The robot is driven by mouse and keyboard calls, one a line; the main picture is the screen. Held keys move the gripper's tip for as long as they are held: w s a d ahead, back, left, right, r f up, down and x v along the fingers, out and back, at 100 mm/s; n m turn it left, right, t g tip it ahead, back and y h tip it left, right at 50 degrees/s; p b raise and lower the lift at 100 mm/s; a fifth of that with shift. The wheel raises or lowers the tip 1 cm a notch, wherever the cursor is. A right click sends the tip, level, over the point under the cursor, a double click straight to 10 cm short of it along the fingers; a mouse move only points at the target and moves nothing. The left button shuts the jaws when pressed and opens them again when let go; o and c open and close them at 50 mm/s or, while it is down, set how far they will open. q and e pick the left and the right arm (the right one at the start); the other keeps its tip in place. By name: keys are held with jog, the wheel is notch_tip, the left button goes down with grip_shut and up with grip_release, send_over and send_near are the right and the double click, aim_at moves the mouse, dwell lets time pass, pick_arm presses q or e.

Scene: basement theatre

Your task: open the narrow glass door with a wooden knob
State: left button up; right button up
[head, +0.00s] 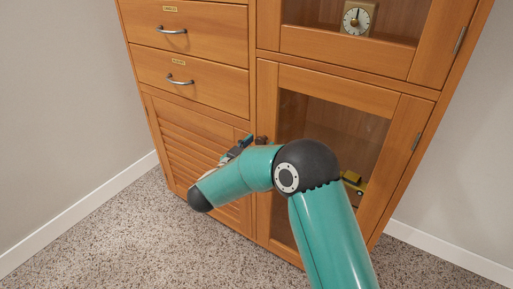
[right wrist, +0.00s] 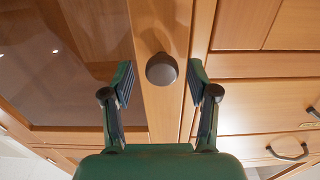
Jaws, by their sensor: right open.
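The narrow glass door (head: 340,84) is the lower right door of a wooden cabinet, with a wooden frame around a glass pane. It looks shut. Its round, dark brownish knob (head: 262,139) sits on the left frame strip. In the right wrist view the knob (right wrist: 161,69) shows between the two fingers. My right gripper (head: 239,147) is at the knob, partly hidden by my arm in the head view. In the right wrist view the right gripper (right wrist: 161,82) is open, with a gap on both sides of the knob. My left gripper is not in view.
Another glass door (head: 350,57) with a clock (head: 358,18) behind it is above. Drawers (head: 190,82) with metal handles and a louvred door (head: 180,140) are on the left. A yellow toy (head: 352,180) shows behind the lower glass. Speckled carpet (head: 110,230) in front is clear.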

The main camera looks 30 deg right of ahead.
jog(key=shift+w+d, duration=0.15)
jog(key=shift+d, duration=0.15)
grip_shut()
